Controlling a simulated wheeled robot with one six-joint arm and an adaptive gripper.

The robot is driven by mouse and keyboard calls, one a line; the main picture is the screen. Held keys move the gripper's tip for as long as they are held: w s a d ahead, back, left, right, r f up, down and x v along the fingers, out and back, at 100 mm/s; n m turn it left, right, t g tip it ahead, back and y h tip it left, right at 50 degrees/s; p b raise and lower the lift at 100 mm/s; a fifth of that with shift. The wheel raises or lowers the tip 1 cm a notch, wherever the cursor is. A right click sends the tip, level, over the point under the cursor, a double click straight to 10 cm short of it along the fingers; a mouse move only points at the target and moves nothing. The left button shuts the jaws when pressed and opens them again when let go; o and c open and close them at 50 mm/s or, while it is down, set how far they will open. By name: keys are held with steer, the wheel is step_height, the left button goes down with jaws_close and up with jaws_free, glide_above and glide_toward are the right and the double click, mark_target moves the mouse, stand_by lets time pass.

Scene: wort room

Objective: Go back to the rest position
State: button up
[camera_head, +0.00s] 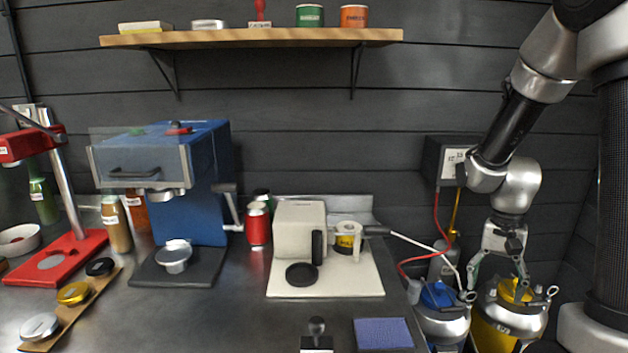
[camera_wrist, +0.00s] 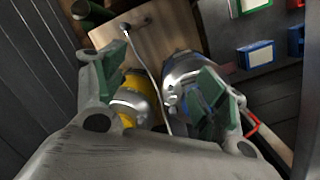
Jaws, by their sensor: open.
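My gripper (camera_head: 499,272) is at the right in the head view, pointing down just above the keg with the yellow top (camera_head: 511,308). In the wrist view my gripper (camera_wrist: 165,85) shows its two green-padded fingers spread wide apart with nothing held between them. Between and beyond the fingers are the yellow keg (camera_wrist: 138,90) and a second silver keg (camera_wrist: 184,68). In the head view this second keg, with a blue top (camera_head: 440,297), stands just left of the yellow one. Whether a finger touches the yellow keg's top cannot be told.
Red and pale hoses (camera_head: 436,248) run near the kegs from a wall box (camera_head: 447,160). A steel counter (camera_head: 215,315) at left carries a blue machine (camera_head: 205,185), a cream machine (camera_head: 299,228) and a blue mat (camera_head: 383,333). A wooden shelf (camera_head: 250,38) hangs above.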

steer(key=s+a+r+n+t, duration=0.1)
steer(key=s+r+n+t, duration=0.2)
steer(key=s+r, duration=0.3)
steer(key=s+a+r+n+t, duration=0.2)
steer(key=s+r, duration=0.4)
steer(key=r, duration=0.7)
steer(key=n+t, duration=0.1)
steer(key=n, duration=0.1)
steer(key=shift+s+a+r+n, duration=0.2)
steer(key=shift+s+a+n, duration=0.1)
steer(key=shift+n, duration=0.1)
